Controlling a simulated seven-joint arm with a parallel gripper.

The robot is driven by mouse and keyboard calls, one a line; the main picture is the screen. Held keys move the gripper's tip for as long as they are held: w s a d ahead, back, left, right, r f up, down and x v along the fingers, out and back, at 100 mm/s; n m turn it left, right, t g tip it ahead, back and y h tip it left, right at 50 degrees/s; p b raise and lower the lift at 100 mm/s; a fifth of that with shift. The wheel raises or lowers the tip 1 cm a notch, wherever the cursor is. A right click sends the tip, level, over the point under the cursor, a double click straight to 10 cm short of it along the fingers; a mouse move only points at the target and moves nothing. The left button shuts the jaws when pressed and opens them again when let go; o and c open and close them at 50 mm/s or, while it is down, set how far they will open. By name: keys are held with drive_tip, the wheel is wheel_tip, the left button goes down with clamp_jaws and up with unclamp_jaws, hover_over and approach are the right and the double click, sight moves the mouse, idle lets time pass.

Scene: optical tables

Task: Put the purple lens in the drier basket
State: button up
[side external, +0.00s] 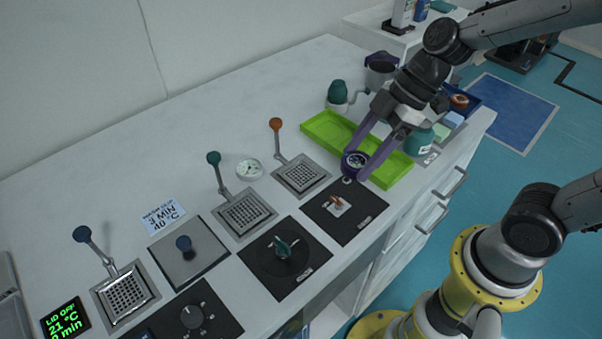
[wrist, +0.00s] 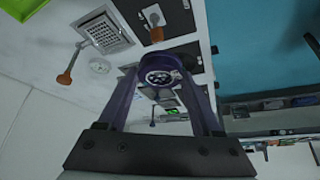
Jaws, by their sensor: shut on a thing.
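The purple lens (side external: 354,164) is a small round piece with a dark patterned face. My gripper (side external: 368,158) is shut on it and holds it above the near edge of the green tray. In the wrist view the lens (wrist: 160,78) sits between the purple fingers of my gripper (wrist: 162,84). Three square mesh baskets stand along the counter: one with a blue-knobbed handle (side external: 126,293), one with a teal-knobbed handle (side external: 245,214) and one with an orange-knobbed handle (side external: 301,175). The blue-knobbed basket is nearest a green display reading "LID OFF" (side external: 66,318), far from my gripper.
A flat lid with a blue knob (side external: 188,251) lies beside a "3 MIN 40 °C" card (side external: 164,215). Black panels with a teal knob (side external: 283,256) and an orange switch (side external: 337,204) line the front. The green tray (side external: 322,126) and bottles stand right.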

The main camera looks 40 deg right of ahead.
drive_tip(key=d+m, duration=0.1)
drive_tip(key=d, duration=0.2)
hover_over(295, 175)
drive_tip(key=s+d, duration=0.2)
drive_tip(key=shift+t, duration=0.4)
drive_tip(key=f, duration=0.9)
drive_tip(key=shift+w, duration=0.2)
drive_tip(key=shift+w+f, duration=0.2)
drive_tip(key=shift+f, duration=1.55)
drive_tip(key=shift+f, duration=0.1)
drive_tip(key=o, duration=1.4)
drive_tip(key=shift+f, duration=0.1)
